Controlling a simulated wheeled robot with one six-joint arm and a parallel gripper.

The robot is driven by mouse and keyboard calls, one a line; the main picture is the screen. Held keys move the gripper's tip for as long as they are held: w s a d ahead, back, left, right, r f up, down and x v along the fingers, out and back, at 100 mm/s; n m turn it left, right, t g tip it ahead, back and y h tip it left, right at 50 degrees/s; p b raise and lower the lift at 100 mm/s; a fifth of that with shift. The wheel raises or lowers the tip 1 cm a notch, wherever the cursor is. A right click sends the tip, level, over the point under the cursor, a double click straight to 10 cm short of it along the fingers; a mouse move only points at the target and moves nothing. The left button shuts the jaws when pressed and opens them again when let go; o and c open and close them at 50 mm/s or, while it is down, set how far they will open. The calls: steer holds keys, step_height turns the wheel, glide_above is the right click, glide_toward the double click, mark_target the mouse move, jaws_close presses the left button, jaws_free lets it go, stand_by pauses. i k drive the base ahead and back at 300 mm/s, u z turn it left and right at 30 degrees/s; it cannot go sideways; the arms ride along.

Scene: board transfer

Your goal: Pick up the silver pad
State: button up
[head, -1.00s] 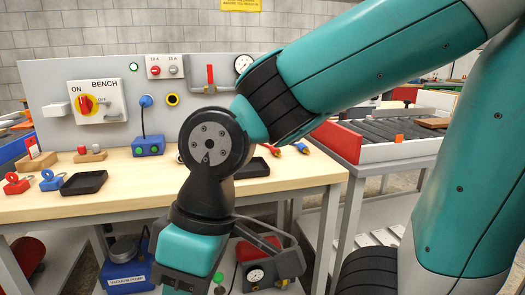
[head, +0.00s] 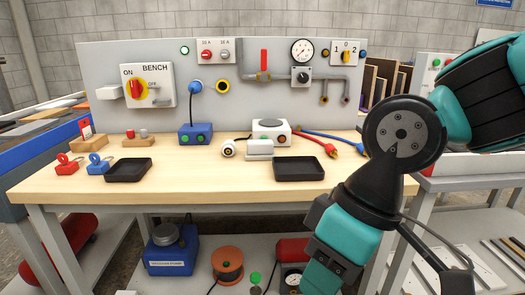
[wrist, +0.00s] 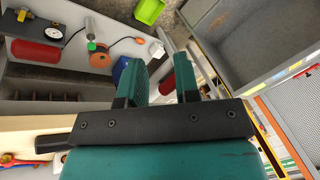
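I see no thing that is clearly the silver pad. A small light-grey block (head: 260,149) on the bench, in front of a white box, is the closest in colour; I cannot tell whether it is the pad. My gripper (wrist: 164,75) shows in the wrist view with its two teal fingers apart and nothing between them. It points down past the bench toward the floor and lower shelf. In the head view my arm hangs at the right, in front of the bench's front edge, with the fingertips not clearly visible.
The wooden bench top (head: 200,183) holds two black trays (head: 128,170), a red padlock (head: 67,166), a blue padlock (head: 97,166) and a blue box (head: 195,135). A panel with switches and gauges stands behind. The bench's front middle is clear.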

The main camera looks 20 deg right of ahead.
mark_target(258, 150)
steer(key=z, duration=0.2)
steer(key=k, duration=0.4)
steer(key=u, duration=0.95)
steer(key=i, duration=1.2)
steer(key=z, duration=0.65)
